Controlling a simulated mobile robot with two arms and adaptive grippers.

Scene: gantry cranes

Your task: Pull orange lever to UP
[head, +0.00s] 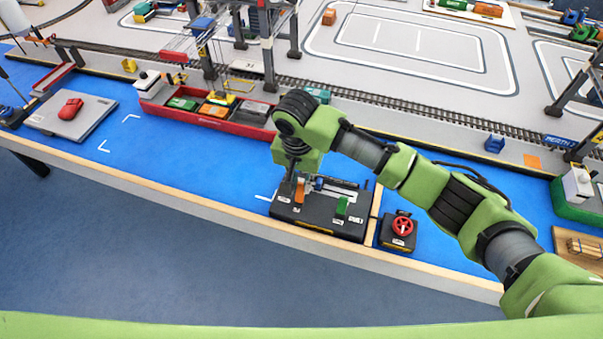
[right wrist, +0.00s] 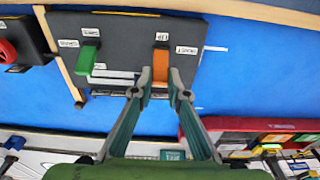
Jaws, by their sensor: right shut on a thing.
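The orange lever (head: 299,192) stands on a black control box (head: 318,226) at the front edge of the blue table. My right gripper (head: 296,181) reaches down to it from above. In the right wrist view the two fingers of the gripper (right wrist: 160,76) are shut on the orange lever (right wrist: 161,62), one on each side. A small white label (right wrist: 162,37) is beside the lever's end on the box (right wrist: 125,40). A green lever (head: 342,207) is on the same box, to the right in the head view. My left gripper is not in view.
A black box with a red valve wheel (head: 402,225) stands just right of the control box. A red tray (head: 215,120) with small containers is behind, to the left. The blue surface (head: 190,165) left of the control box is mostly clear.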

